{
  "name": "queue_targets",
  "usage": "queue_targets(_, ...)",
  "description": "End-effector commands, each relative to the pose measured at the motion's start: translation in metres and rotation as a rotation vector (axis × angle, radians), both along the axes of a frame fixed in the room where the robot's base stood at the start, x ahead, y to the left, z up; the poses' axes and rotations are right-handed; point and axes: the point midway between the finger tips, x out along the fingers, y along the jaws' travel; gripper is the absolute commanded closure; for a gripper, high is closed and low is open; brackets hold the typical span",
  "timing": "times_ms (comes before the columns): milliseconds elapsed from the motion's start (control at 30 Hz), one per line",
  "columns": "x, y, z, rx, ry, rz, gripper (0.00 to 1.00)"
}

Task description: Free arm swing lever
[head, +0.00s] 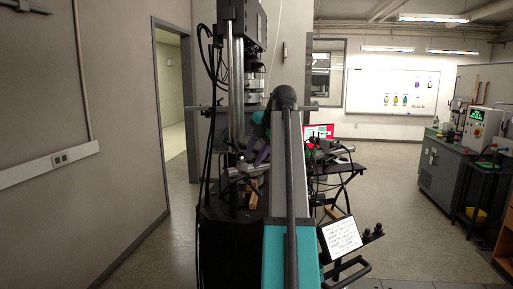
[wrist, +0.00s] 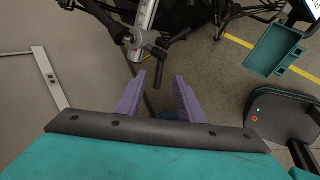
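My gripper (wrist: 160,76) shows two purple fingers, spread apart with a gap between them. In the wrist view a dark handle (wrist: 161,51), which looks like the lever, sits on a clamp by a silver column. Its lower end hangs toward the gap between my fingertips. I cannot tell the depth between them, and no grip on it shows. In the head view my gripper (head: 257,152) is beside the testing machine (head: 230,110), partly hidden by my own arm. The clamp and handle (head: 240,171) appear small just below it.
A black table with a monitor (head: 319,131) and other gear stands right of the machine. A teal tray (wrist: 273,50) and a dark padded surface (wrist: 283,113) show at right in the wrist view. Cables hang left of the machine. The floor at left is clear.

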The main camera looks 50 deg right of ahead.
Motion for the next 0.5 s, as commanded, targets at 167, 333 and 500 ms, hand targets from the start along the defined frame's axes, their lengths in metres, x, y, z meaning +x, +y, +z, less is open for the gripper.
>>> queue_targets(167, 0.012, 0.001, -0.017, 0.001, 0.001, 0.002, 0.65)
queue_targets(333, 0.022, 0.000, -0.034, 0.001, 0.001, 0.002, 0.65)
queue_targets(500, 0.033, -0.001, -0.050, 0.002, 0.001, 0.003, 0.65)
